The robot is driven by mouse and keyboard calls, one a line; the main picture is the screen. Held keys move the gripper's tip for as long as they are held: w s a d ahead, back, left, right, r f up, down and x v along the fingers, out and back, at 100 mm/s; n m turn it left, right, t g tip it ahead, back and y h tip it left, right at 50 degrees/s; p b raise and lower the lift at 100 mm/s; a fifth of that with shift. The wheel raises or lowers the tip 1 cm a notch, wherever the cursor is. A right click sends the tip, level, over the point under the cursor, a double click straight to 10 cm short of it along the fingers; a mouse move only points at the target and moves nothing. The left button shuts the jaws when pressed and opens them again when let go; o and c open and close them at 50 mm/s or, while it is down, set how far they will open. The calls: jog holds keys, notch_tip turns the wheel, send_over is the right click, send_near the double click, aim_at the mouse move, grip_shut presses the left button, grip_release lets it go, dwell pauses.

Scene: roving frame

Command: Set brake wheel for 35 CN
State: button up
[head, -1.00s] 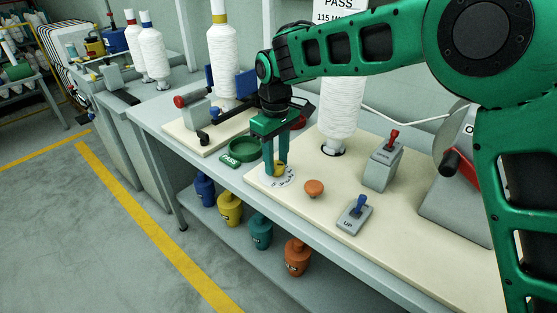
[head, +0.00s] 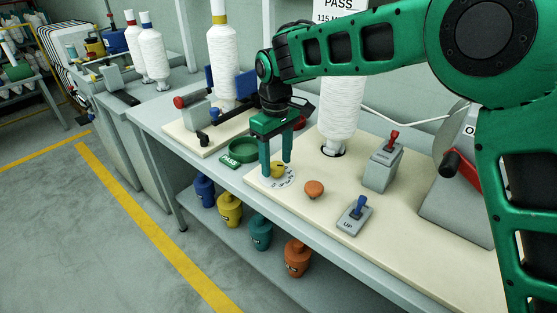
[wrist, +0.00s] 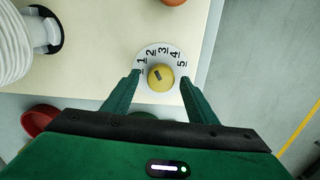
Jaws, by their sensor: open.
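The brake wheel is a small yellow knob (head: 277,170) on a white dial (head: 284,182) at the near left corner of the cream board. In the wrist view the knob (wrist: 163,84) sits below an arc of numbers 1 to 5 on the dial (wrist: 163,50). A dark mark on the knob slants up and left, toward the low numbers; I cannot tell the exact one. My gripper (head: 276,165) is open, with one green finger on each side of the knob. The wrist view shows a gap between the knob and each finger of my gripper (wrist: 160,82).
An orange button (head: 314,188), a blue UP switch (head: 357,211) and a red-lever box (head: 384,165) stand to the right. A white yarn cone (head: 340,115) is behind. A green PASS tray (head: 242,151) is left. Several coloured weights, one orange (head: 297,258), are on the lower shelf.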

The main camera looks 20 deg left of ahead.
aim_at(277, 164)
notch_tip(277, 164, up, 11)
jog(key=shift+f, duration=0.2)
jog(key=shift+w, duration=0.1)
dwell(0.5)
